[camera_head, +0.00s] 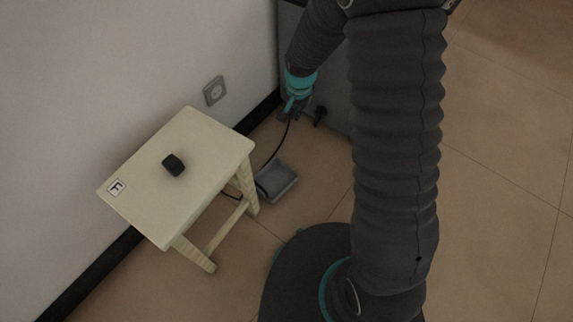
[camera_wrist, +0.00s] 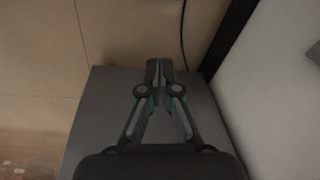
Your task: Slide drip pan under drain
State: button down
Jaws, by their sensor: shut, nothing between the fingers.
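The drip pan (camera_head: 279,184) is a shallow grey tray on the floor, just right of the stool's rear leg; the leg hides part of its left side. A short black spout, apparently the drain (camera_head: 320,115), sticks out low on the grey cabinet (camera_head: 333,101). The pan lies apart from the drain, in front of it and to the left. My gripper (camera_head: 290,107) is by the cabinet and wall, left of the drain and away from the pan. In the wrist view my gripper (camera_wrist: 160,64) is shut and empty above a grey surface.
A cream stool (camera_head: 205,140) stands against the wall with a small black block (camera_head: 174,164) on top. A black cable (camera_head: 275,155) runs across the floor by the pan. A socket (camera_head: 214,91) is on the wall. Tiled floor right of the pan is clear up to my base.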

jog(key=m+g, duration=0.1)
send_over(287, 173)
jog(key=s, duration=0.1)
notch_tip(287, 173, down, 13)
jog(key=shift+m+g, duration=0.4)
jog(key=shift+m, duration=0.3)
jog(key=s+a+f, duration=0.1)
jog(key=f, duration=1.3)
jog(key=s+a+f+b, duration=0.1)
jog(key=f, duration=0.7)
jog(key=shift+s+a, duration=0.35)
jog(key=shift+w+d+f, duration=0.2)
jog(key=shift+w+d, duration=0.7)
jog(key=shift+w, duration=0.3)
jog(key=shift+w+d, duration=0.3)
jog(key=shift+w, duration=0.15)
jog(key=shift+w, duration=0.1)
